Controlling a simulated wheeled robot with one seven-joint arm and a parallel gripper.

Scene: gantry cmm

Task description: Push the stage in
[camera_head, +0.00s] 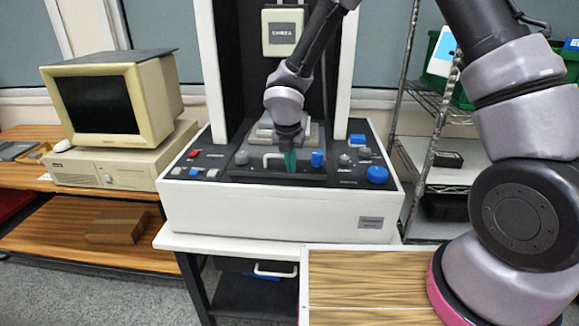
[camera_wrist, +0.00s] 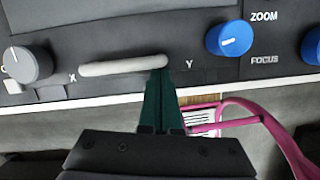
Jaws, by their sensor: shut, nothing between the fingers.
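The stage (camera_head: 261,178) is the dark sliding panel at the front of the white gantry machine, and a pale bar handle (camera_head: 268,156) is mounted on it. In the wrist view the handle (camera_wrist: 120,66) runs across between the X and Y marks. My gripper (camera_head: 290,160) reaches down over the panel with its green fingers together and empty. In the wrist view the fingertips (camera_wrist: 160,72) are at the right end of the handle; I cannot tell whether they touch it. My arm hides part of the platform behind.
A grey knob (camera_wrist: 27,64) is left of the handle and a blue zoom/focus knob (camera_wrist: 229,38) is right of it. Other buttons and a blue knob (camera_head: 377,174) flank the panel. An old computer (camera_head: 108,110) stands left, a wire shelf (camera_head: 445,155) right, and a wood-topped surface (camera_head: 365,280) in front.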

